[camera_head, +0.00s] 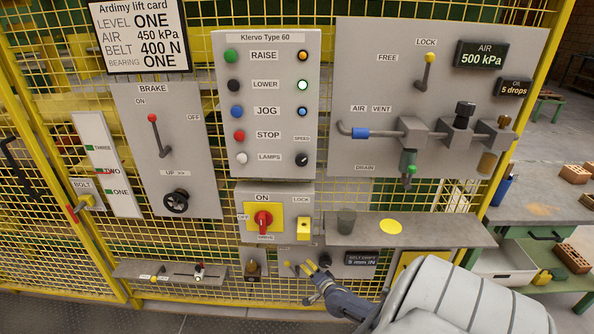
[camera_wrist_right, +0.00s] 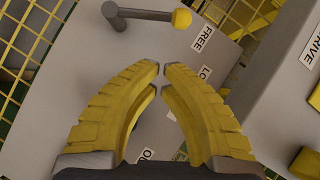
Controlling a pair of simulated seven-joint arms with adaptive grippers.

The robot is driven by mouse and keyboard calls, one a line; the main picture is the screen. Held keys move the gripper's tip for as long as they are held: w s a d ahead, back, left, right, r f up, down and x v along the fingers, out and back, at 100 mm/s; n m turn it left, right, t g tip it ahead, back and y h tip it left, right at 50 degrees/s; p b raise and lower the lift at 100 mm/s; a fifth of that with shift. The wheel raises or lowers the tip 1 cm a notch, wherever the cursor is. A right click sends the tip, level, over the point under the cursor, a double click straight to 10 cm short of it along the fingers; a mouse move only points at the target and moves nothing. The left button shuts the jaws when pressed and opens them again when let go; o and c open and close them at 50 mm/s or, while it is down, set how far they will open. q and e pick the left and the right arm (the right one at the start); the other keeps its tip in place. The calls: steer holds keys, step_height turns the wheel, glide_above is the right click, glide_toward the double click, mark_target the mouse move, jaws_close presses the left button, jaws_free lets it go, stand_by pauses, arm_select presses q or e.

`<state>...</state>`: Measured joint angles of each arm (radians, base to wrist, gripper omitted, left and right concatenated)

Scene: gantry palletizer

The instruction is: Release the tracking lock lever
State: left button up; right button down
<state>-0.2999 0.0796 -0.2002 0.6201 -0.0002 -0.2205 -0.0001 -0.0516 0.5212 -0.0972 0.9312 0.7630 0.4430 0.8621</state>
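The tracking lock lever, a short grey arm with a yellow knob (camera_wrist_right: 182,17), shows at the top of the right wrist view, beside FREE and partly hidden LOCK labels. In the head view a small lever (camera_head: 288,264) stands on a grey plate low in the middle, just left of my right gripper (camera_head: 306,267). In the right wrist view my right gripper's yellow fingertips (camera_wrist_right: 161,70) are a narrow gap apart, with nothing between them. The knob is beyond the fingertips and apart from them. My left gripper is not in view.
Above is the red drive switch (camera_head: 263,219) with a yellow lock block (camera_head: 304,229). A dark knob (camera_head: 325,260) and a belt drift display (camera_head: 360,259) sit to the right.

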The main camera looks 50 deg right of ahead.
mark_target(297, 275)
steer(key=shift+w+a+f, duration=0.15)
steer(key=shift+w+f, duration=0.25)
steer(key=shift+w, duration=0.4)
steer(key=shift+w+a+f, duration=0.1)
steer(key=shift+w+f, duration=0.25)
steer(key=shift+w, duration=0.45)
steer(key=shift+w+a+f, duration=0.15)
steer(key=shift+w+f, duration=0.25)
steer(key=shift+w, duration=0.4)
